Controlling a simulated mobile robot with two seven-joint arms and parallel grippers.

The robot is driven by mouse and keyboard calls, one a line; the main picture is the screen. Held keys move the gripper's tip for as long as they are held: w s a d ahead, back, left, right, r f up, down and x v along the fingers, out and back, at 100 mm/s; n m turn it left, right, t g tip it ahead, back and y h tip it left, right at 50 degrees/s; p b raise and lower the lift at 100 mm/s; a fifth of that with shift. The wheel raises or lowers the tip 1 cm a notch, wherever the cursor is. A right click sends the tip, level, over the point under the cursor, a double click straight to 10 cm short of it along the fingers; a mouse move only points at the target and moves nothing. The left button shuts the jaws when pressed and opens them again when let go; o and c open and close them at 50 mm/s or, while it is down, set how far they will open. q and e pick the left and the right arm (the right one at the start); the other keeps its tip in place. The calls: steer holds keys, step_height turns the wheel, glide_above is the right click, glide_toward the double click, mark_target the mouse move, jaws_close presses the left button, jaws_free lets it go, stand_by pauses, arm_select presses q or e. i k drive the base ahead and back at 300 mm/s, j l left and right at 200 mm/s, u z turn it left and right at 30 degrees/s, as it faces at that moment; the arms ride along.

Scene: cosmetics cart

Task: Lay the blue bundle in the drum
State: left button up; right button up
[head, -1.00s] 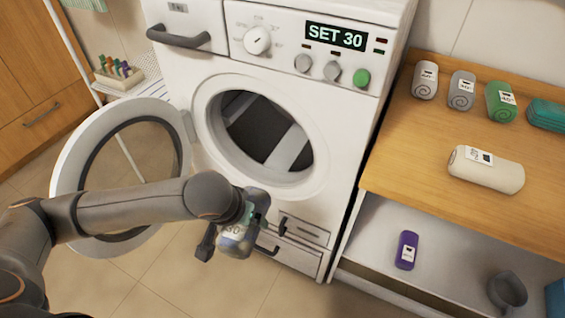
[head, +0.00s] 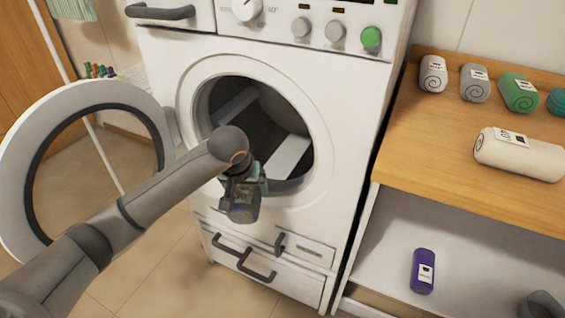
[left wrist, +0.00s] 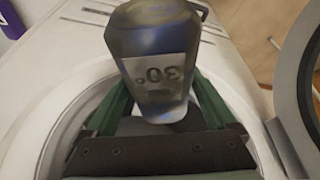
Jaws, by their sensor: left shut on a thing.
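In the left wrist view a blue bundle (left wrist: 152,40) with a 30° label sits between the green fingers of my left gripper (left wrist: 160,100), which is shut on it. In the head view my left gripper (head: 242,190) is in front of the lower left part of the washer's round opening. The bundle is mostly hidden there by the gripper and wrist. The drum (head: 255,140) shows dark inside with pale paddles, and I see no bundle in it. The round door (head: 22,190) stands swung open to the left.
A wooden shelf (head: 440,165) on the right holds rolled bundles: white (head: 433,75), grey (head: 475,83), green (head: 519,92) and a large cream one (head: 518,153). A purple bundle (head: 423,271) stands on the lower shelf. Drawer handles (head: 245,262) stick out below the opening.

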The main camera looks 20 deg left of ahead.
mark_target(281, 164)
steer(key=i, duration=0.95)
